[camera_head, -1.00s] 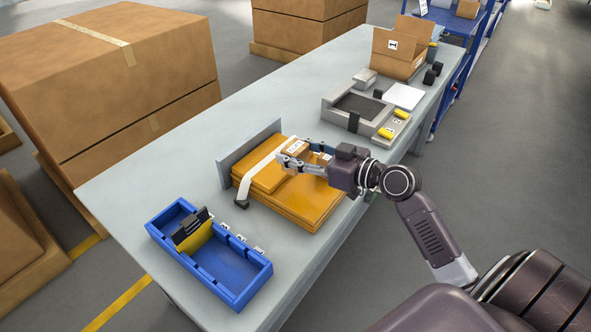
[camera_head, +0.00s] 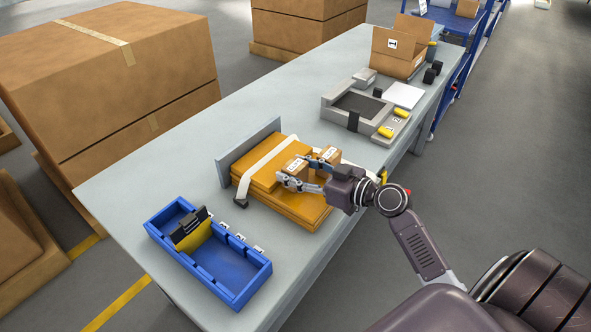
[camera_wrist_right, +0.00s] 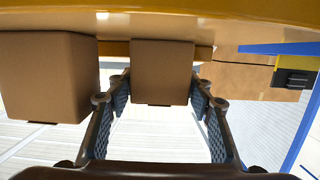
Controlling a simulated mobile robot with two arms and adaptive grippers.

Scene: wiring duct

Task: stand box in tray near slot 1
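Two small brown boxes sit on top of a stack of orange packages. The nearer-left box (camera_head: 294,167) lies between the fingers of my right gripper (camera_head: 299,170). The other box (camera_head: 329,155) is just outside the far finger. In the right wrist view the first box (camera_wrist_right: 162,72) shows between the open fingers (camera_wrist_right: 160,105), with a gap on both sides. The other box (camera_wrist_right: 48,78) is left of them. The blue tray (camera_head: 248,297) stands at the table's near left end, with a black-and-yellow item (camera_head: 192,231) upright in its far-left part. My left gripper is not seen.
The orange stack (camera_head: 292,209) has a white strap over it and a grey upright plate (camera_head: 247,149) behind it. Small label tags line the tray's right side. A grey fixture (camera_head: 341,118) and an open carton (camera_head: 398,52) stand farther along the table.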

